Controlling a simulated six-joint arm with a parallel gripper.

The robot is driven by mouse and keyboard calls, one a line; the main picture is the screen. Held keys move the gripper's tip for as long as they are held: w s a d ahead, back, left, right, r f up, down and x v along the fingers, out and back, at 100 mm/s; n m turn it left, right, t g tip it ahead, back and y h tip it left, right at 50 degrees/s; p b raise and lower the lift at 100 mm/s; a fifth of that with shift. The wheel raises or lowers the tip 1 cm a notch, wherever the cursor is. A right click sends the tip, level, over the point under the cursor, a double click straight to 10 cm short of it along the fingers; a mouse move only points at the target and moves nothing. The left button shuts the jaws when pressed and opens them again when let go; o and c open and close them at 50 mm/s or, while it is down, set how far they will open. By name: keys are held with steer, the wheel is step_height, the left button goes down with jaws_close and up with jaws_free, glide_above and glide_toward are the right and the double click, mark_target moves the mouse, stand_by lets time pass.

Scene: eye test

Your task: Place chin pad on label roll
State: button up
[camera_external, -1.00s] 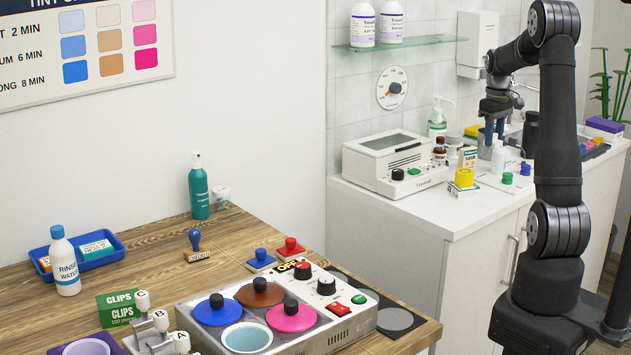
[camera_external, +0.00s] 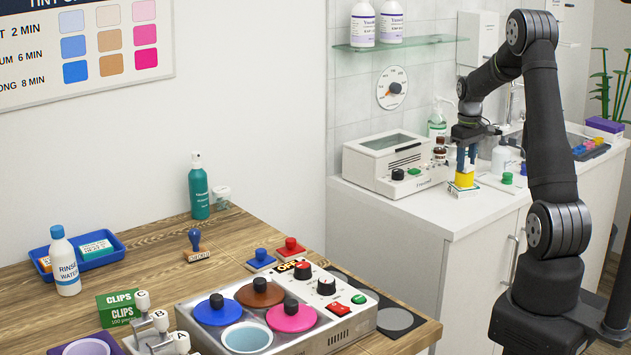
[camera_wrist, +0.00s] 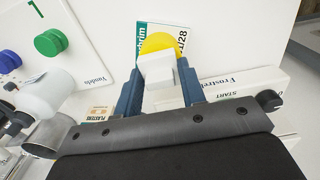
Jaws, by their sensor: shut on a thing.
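My gripper (camera_external: 467,165) is over the yellow roll on the white counter. In the wrist view its two blue fingers (camera_wrist: 160,90) are shut on a small white block, which I take as the chin pad (camera_wrist: 158,72). The yellow round piece, which I take as the label roll (camera_external: 464,180), stands on a flat printed box. In the wrist view the roll (camera_wrist: 158,43) shows just past the white block, which covers part of it. I cannot tell whether the block touches the roll.
A white device (camera_external: 394,163) stands left of the roll. A brown bottle (camera_external: 439,153) and a pump bottle (camera_external: 437,124) are behind. The counter's front left is clear.

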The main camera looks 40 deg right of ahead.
mark_target(466, 159)
steer(key=shift+f, duration=0.15)
steer(key=o, duration=0.9)
steer(key=shift+o, duration=0.2)
step_height(466, 159, up, 12)
steer(key=shift+r, duration=0.2)
